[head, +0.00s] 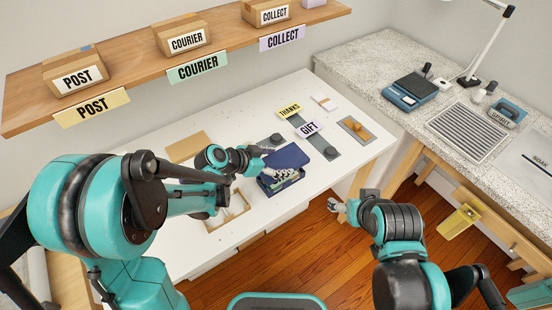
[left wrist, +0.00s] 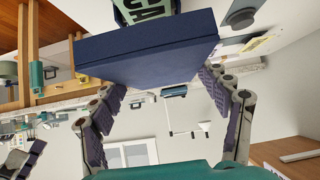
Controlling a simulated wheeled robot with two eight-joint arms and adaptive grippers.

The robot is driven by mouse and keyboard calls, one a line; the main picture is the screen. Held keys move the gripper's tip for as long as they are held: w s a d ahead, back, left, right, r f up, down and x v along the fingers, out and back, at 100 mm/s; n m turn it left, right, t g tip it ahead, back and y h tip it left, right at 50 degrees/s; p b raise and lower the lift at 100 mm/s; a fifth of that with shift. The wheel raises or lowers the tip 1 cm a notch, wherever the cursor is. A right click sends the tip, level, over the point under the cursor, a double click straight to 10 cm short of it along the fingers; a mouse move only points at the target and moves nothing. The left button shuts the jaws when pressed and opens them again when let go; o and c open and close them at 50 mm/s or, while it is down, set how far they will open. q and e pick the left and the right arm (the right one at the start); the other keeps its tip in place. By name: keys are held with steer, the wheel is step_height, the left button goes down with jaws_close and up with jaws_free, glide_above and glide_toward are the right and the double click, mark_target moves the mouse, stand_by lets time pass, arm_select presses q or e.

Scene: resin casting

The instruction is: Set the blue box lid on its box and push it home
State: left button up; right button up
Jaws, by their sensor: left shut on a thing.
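The blue box lid (head: 287,156) is in my left gripper (head: 262,168), tilted above the table. In the left wrist view the lid (left wrist: 147,50) sits between the two fingers of the gripper (left wrist: 163,84). The dark blue box (head: 287,182) stands open on the white table just below and in front of the lid, with pale contents partly showing. The lid looks apart from the box, but the gripper hides part of the gap. My right gripper (head: 345,208) is away from the box, over the floor beyond the table's front edge; its finger opening is unclear.
An open tray (head: 212,222) lies left of the box. THANKS (head: 289,108) and GIFT (head: 309,128) cards stand behind it. An orange item on a grey mat (head: 343,139) lies at right. A shelf (head: 130,73) with parcels hangs above the back.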

arm_select(q)
steer(key=shift+f+b, duration=2.45)
steer(key=shift+f+b, duration=0.6)
steer(key=shift+b, duration=0.1)
stand_by(0.4)
steer(key=o, duration=1.1)
steer(key=shift+c, duration=0.2)
steer(key=v, duration=1.2)
